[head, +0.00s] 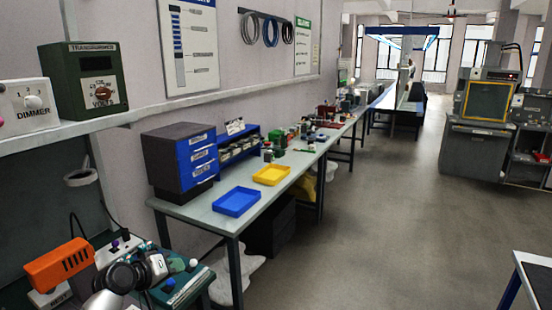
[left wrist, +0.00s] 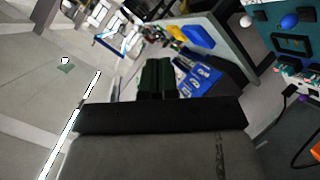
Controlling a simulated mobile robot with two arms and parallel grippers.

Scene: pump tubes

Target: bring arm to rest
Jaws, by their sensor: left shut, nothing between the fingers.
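My left arm (head: 108,299) comes in at the bottom left of the head view, over the near green-topped bench. My left gripper (left wrist: 157,76) shows in the left wrist view as two dark fingers side by side. It is shut and empty, pointing away over the floor and the benches. In the head view its fingers are hard to make out among the items on the near bench. My right gripper is in neither view.
The floor (head: 390,215) to the right is clear.

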